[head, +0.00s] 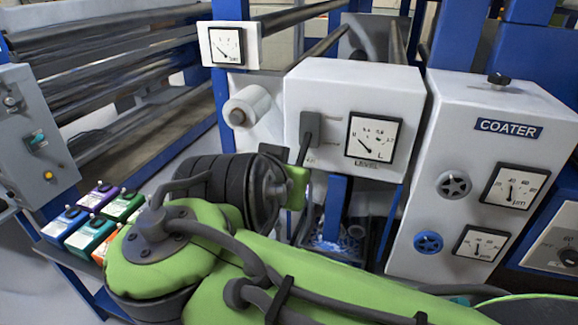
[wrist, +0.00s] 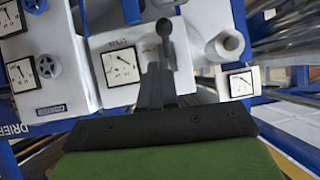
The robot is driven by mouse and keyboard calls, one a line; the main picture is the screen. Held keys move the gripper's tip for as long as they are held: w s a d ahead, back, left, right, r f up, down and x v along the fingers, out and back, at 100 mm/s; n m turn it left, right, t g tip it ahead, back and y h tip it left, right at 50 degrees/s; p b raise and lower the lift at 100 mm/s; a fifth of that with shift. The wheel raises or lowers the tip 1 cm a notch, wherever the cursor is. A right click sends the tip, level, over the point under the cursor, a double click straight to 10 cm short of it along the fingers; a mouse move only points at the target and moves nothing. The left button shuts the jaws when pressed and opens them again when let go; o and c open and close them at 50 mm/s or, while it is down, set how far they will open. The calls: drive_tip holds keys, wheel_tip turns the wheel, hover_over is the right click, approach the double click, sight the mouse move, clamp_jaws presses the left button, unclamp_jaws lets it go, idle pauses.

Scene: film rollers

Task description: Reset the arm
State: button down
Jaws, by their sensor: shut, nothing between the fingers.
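My gripper (wrist: 159,72) shows in the wrist view as a wide dark palm with narrow fingers together, shut and empty. In that view it points towards a dark round-ended lever (wrist: 164,28) on the white LEVEL box. The fingers overlap the lever's lower part in the picture; I cannot tell whether they touch. In the head view my green and dark arm reaches in from the bottom right and bends at the lower left. Its end is near the LEVEL box (head: 295,95), below the dark lever (head: 311,127), and the fingertips are not clear there.
The LEVEL gauge (head: 373,138) is right of the lever. The white COATER cabinet (head: 455,135) with knobs and gauges stands at right. A white roll (head: 247,106) and a small gauge (head: 227,45) are left of the box. Coloured cartridges (head: 90,235) sit at lower left, near my arm.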

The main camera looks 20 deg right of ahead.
drive_tip(key=s+d+f+n+g+y, duration=0.2)
drive_tip(key=s+d+f+n, duration=0.1)
drive_tip(key=s+d+f, duration=0.35)
drive_tip(key=s+a+f+n+g+y, duration=0.1)
drive_tip(key=s+f+n+g+y, duration=0.1)
drive_tip(key=s+f, duration=0.7)
drive_tip(key=shift+s+a+n+g+y, duration=0.15)
drive_tip(key=shift+a+n+g+y, duration=0.2)
drive_tip(key=shift+n+y, duration=0.4)
